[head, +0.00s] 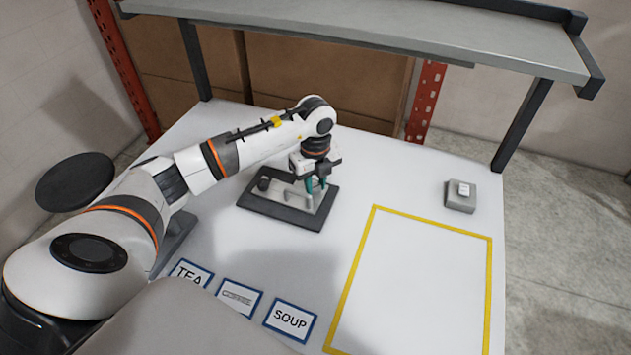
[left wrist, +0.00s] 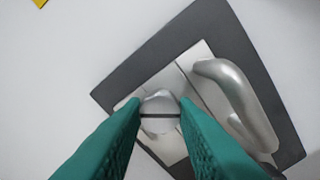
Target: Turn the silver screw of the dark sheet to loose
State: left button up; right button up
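The dark sheet (head: 262,208) lies flat on the white table and also shows in the left wrist view (left wrist: 240,40). It bears a paler metal plate with a curved silver handle (left wrist: 235,95). The silver screw (left wrist: 160,103) has a round head with a dark slot running across the picture. My left gripper (head: 317,185) points down over the right part of the sheet. Its green fingers (left wrist: 160,113) stand on either side of the screw head and appear to touch it. In the head view the gripper hides the screw. My right gripper is in neither view.
A dark knob (head: 263,184) stands at the sheet's left end. A yellow outline (head: 432,222) and TEA, COFFEE and SOUP labels (head: 290,318) mark the front. A grey shelf (head: 400,35) overhangs the back.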

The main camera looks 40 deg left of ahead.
pick_arm(q)
jog(key=n, duration=0.4)
jog(key=shift+r+p, duration=0.1)
jog(key=shift+p, duration=0.3)
jog(key=shift+n+p, duration=0.3)
jog(key=shift+n, duration=1.5)
jog(key=o, duration=0.7)
jog(key=shift+o, duration=0.2)
